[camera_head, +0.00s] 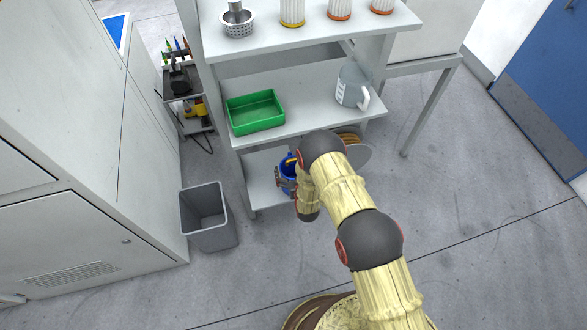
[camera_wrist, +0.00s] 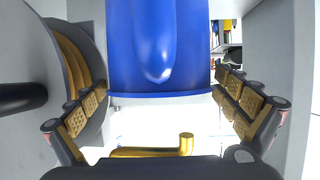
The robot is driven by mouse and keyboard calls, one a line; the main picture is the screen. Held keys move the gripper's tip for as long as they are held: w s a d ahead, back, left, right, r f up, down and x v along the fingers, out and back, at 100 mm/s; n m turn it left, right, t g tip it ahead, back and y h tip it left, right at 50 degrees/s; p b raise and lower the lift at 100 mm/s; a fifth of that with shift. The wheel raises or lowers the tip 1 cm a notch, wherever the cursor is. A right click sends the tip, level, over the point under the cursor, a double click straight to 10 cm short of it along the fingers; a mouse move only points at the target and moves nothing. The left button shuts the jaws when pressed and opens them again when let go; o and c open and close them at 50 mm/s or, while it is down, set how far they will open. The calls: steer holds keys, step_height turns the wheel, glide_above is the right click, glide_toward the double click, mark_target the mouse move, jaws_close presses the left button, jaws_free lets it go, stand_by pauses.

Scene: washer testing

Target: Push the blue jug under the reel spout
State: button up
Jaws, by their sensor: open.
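The blue jug (camera_head: 288,166) stands on the bottom shelf, partly hidden by my gripper and arm. In the wrist view the jug (camera_wrist: 121,45) fills the upper middle, its handle toward me and its rim lower in the picture. My gripper (camera_wrist: 160,88) is open, with a padded finger near each side of the jug; contact is unclear. The yellow spout (camera_wrist: 150,152) shows below the jug's rim in the wrist view; a yellow bit of it (camera_head: 291,160) shows by the jug in the head view. The reel (camera_head: 357,153) is right of my arm; it shows at left (camera_wrist: 75,65) in the wrist view.
A green tray (camera_head: 256,111) and a grey jug (camera_head: 351,85) stand on the middle shelf (camera_head: 300,92), above my gripper. A grey bin (camera_head: 207,217) stands on the floor at left. A shelf post (camera_head: 238,180) stands left of the blue jug. Floor at right is clear.

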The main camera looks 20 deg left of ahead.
steer(key=v, duration=1.2)
steer(key=shift+d+f, duration=0.1)
stand_by(0.4)
